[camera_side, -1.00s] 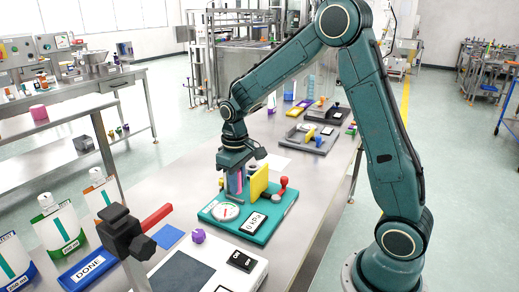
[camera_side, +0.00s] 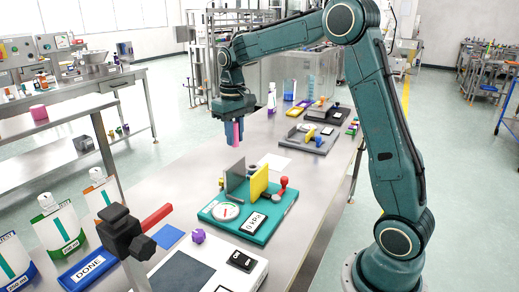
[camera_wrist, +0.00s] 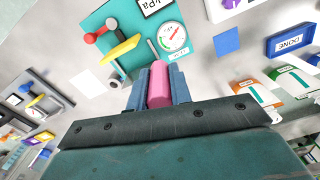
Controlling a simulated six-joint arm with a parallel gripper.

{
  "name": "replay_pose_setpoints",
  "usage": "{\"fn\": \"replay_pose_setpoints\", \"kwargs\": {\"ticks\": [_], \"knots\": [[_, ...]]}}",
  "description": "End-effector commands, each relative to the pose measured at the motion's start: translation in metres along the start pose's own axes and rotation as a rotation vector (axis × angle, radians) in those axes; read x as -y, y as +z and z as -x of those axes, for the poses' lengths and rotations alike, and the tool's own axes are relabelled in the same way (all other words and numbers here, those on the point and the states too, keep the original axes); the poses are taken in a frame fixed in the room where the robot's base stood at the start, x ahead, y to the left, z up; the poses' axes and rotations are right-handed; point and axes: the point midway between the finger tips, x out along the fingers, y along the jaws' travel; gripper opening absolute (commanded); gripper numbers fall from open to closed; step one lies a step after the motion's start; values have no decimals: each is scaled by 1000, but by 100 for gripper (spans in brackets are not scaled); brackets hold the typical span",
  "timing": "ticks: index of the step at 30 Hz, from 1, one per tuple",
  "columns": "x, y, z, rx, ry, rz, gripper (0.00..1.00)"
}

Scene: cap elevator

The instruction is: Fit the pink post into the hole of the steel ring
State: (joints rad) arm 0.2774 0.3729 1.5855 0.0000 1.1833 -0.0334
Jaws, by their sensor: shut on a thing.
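My gripper (camera_side: 232,138) is shut on the pink post (camera_side: 236,132) and holds it upright, high above the bench. In the wrist view the pink post (camera_wrist: 159,86) sits between the two blue fingers of my gripper (camera_wrist: 160,92). Below and nearer the side camera is a teal board (camera_side: 262,232) with an upright grey plate (camera_side: 235,176), a yellow plate (camera_side: 259,181) and a round dial (camera_side: 226,211). The post is clear of all of these.
A red knob (camera_side: 283,182) stands on the teal board beside the yellow plate. A grey tray (camera_side: 304,145) with coloured parts lies farther back. A purple piece (camera_side: 198,236), a blue square (camera_side: 168,237) and a blue DONE tray (camera_side: 87,270) are nearer.

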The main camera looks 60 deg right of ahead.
Motion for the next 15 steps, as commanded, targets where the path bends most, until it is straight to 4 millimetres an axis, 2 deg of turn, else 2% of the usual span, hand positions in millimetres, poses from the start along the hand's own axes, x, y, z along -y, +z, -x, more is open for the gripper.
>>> {"fn": "replay_pose_setpoints", "kwargs": {"ticks": [6, 15], "knots": [[-44, -35, 5, -1, 0, -191, 0], [-110, -69, 8, -2, 0, -453, 0]]}}
